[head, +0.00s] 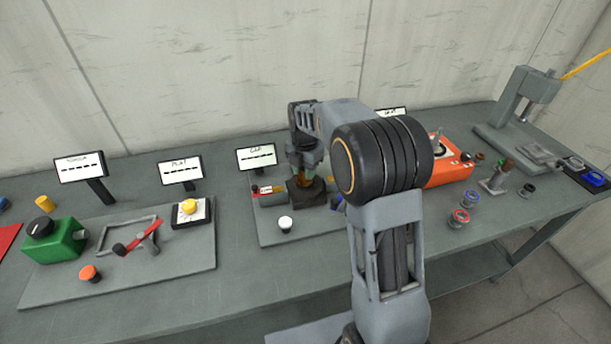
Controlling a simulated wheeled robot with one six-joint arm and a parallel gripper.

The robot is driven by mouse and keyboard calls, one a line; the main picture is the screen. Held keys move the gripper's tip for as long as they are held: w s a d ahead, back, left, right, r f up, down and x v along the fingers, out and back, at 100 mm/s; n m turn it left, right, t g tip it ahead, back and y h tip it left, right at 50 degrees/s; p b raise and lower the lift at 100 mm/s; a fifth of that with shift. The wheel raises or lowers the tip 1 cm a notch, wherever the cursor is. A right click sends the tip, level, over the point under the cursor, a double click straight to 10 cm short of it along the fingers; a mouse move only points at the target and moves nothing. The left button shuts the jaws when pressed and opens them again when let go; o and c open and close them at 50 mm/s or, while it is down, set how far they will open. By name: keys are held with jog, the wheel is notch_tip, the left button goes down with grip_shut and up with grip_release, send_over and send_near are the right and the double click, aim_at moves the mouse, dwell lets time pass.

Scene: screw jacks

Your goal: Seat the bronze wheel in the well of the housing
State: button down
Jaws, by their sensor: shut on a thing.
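The housing (306,194) is a dark block on a grey plate near the middle of the bench. My gripper (306,172) points down directly above it, and my arm covers much of this area. A small bronze-brown part, which looks like the bronze wheel (304,177), shows at the fingertips. My gripper is shut on it. The wheel is at or just over the top of the housing; I cannot tell whether it touches. The well is hidden by the gripper and the wheel.
A white-topped knob (285,222) and a small red-and-grey unit (266,192) are left of the housing. A display (257,157) stands behind. An orange box (447,172) is to the right. A green box (54,240) sits on the left plate. The bench front is clear.

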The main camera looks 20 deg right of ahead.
jog(key=shift+w+d+f, duration=0.3)
jog(key=shift+w+f, duration=0.15)
jog(key=shift+f, duration=1.6)
jog(key=shift+f, duration=0.15)
